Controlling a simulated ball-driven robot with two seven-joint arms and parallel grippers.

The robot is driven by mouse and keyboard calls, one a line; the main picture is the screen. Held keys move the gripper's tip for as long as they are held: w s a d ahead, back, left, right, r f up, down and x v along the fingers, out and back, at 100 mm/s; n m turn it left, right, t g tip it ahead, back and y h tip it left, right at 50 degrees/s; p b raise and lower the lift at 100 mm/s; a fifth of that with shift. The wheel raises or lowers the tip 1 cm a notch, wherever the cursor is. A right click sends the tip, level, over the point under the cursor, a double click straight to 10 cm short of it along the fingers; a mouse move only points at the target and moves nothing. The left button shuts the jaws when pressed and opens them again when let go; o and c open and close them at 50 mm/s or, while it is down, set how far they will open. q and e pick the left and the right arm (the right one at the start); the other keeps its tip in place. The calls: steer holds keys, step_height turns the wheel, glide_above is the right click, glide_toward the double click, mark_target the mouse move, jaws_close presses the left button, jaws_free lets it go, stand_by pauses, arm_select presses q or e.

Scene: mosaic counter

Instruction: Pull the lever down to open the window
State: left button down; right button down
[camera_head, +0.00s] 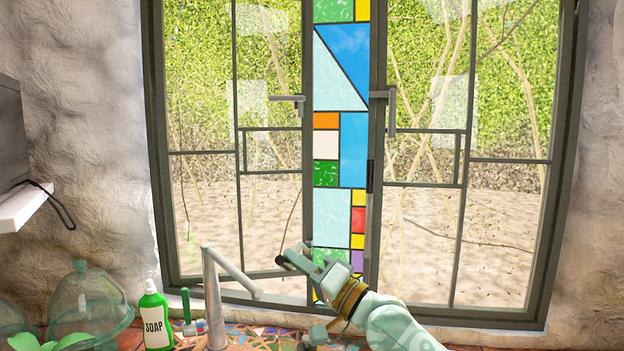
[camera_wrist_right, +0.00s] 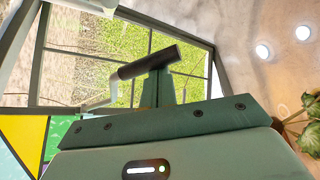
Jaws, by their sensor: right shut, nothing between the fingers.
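The window (camera_head: 308,200) has two dark-framed casements with a coloured stained-glass strip (camera_head: 340,150) between them. A grey lever (camera_head: 286,99) on the left casement points left, level. My right gripper (camera_head: 289,260) is low in front of the strip, well below both levers in the picture. It is shut and empty. My left gripper is not in view.
A grey tap (camera_head: 213,290) rises left of my right gripper. A green soap bottle (camera_head: 154,318) and a glass dome (camera_head: 88,300) stand at the lower left. A dark and white fixture (camera_head: 22,205) juts from the left wall. A plant (camera_wrist_right: 300,122) shows in the right wrist view.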

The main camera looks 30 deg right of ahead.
steer(key=shift+s+a+f, duration=0.15)
steer(key=shift+a+f, duration=0.05)
steer(key=shift+f, duration=0.75)
steer(key=shift+s+a+f, duration=0.15)
steer(key=shift+f, duration=0.75)
steer(key=shift+s+f+b, duration=0.15)
steer(key=shift+b, duration=0.15)
steer(key=r+v, duration=0.1)
steer(key=v, duration=1.5)
steer(key=shift+d, duration=0.2)
steer(key=shift+r, duration=0.1)
